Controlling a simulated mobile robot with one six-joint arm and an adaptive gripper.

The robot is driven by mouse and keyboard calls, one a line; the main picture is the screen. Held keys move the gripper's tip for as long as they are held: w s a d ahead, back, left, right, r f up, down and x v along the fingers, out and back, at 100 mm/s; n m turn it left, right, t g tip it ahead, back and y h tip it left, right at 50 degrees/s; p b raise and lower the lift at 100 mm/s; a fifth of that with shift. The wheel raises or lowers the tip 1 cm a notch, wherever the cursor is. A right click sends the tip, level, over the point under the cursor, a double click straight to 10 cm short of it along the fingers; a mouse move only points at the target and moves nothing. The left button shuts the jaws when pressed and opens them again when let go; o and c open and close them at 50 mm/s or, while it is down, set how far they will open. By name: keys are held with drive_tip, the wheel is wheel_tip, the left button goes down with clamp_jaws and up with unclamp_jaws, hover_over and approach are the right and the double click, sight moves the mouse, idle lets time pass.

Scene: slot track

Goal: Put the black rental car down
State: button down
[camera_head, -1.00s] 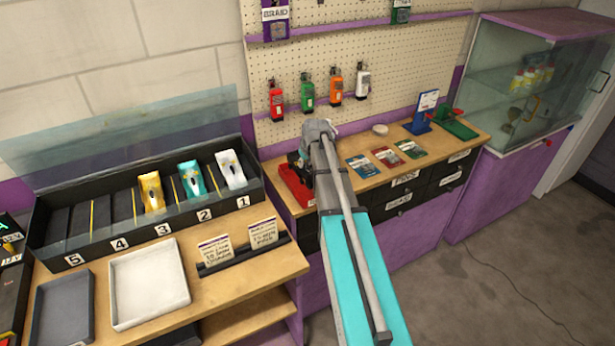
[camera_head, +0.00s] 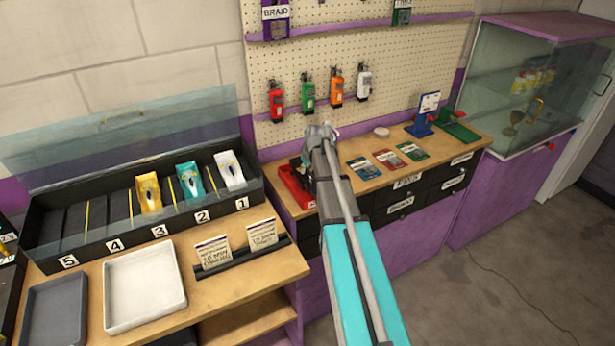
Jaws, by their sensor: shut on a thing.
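My gripper (camera_head: 318,142) is at the wooden counter in the middle, over the right part of a red tray (camera_head: 293,186). Its fingers are mostly hidden by my own arm. A small dark shape (camera_head: 302,162) shows at its left side, at the back of the red tray. This looks like part of the black rental car, held in the shut gripper. I cannot tell if the car touches the tray. A yellow car (camera_head: 149,194), a teal car (camera_head: 189,181) and a white car (camera_head: 230,171) stand in the lanes of the black slot box (camera_head: 110,250).
A white tray (camera_head: 145,288) and a grey tray (camera_head: 54,312) lie in front of the slot box, beside two cards (camera_head: 262,236). Flat packets (camera_head: 388,160), a blue stand (camera_head: 420,122) and a green clamp (camera_head: 455,128) are right of my arm. Hand controllers (camera_head: 308,92) hang behind.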

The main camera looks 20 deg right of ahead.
drive_tip(key=shift+f+b, duration=0.5)
drive_tip(key=shift+f, duration=0.35)
drive_tip(key=shift+f, duration=0.15)
drive_tip(key=c, duration=0.6)
unclamp_jaws()
drive_tip(key=p+v, duration=1.1)
drive_tip(key=v, duration=0.1)
drive_tip(key=shift+s+a, duration=0.1)
idle(0.5)
drive_tip(key=s+a+g, duration=0.1)
drive_tip(key=s+a, duration=0.6)
drive_tip(key=s+a+g, duration=0.2)
drive_tip(key=s+a, duration=0.5)
drive_tip(key=a, duration=0.1)
drive_tip(key=s+a+f+g, duration=0.1)
drive_tip(key=s+a, duration=0.6)
drive_tip(key=shift+s+a, duration=0.1)
drive_tip(key=shift+a, duration=0.3)
